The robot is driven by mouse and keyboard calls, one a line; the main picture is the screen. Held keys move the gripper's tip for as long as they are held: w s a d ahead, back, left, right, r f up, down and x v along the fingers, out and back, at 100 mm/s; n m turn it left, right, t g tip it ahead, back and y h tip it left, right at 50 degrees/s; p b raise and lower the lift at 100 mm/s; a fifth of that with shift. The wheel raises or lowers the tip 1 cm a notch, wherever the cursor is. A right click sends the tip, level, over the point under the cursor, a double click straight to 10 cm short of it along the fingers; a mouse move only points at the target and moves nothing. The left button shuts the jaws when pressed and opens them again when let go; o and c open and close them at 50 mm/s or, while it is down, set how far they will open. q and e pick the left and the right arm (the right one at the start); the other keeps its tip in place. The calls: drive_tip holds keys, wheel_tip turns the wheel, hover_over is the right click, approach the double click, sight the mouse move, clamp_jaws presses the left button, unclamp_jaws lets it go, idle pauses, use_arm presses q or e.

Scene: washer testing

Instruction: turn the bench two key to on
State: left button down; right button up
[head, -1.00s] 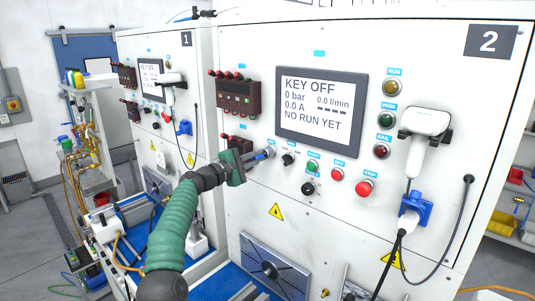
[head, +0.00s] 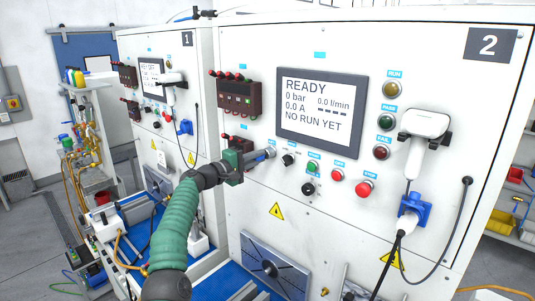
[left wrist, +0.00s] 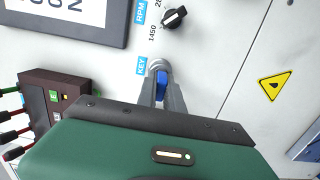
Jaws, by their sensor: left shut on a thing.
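The bench two panel (head: 330,200) is white with a "2" plate at its upper right. Its screen (head: 321,110) reads READY, 0 bar, 0.0 A, NO RUN YET. My left gripper (head: 270,153) reaches in from the left to the key switch at the left end of the control row. In the left wrist view, its fingers (left wrist: 161,95) are shut on the blue key (left wrist: 161,84), beside the KEY label. The fingers hide part of the key and its lock. My right gripper is in neither view.
The RPM knob (left wrist: 174,17) is close to the key. Green, red and black controls and a red stop button (head: 365,188) lie to the right. A dark red terminal box (head: 239,97) is above left. A white handheld device (head: 425,125) hangs at right.

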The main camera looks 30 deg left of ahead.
use_arm(q)
drive_tip(key=shift+f, duration=0.3)
drive_tip(key=c, duration=1.4)
unclamp_jaws()
drive_tip(key=shift+w, duration=0.15)
drive_tip(key=shift+r, duration=0.2)
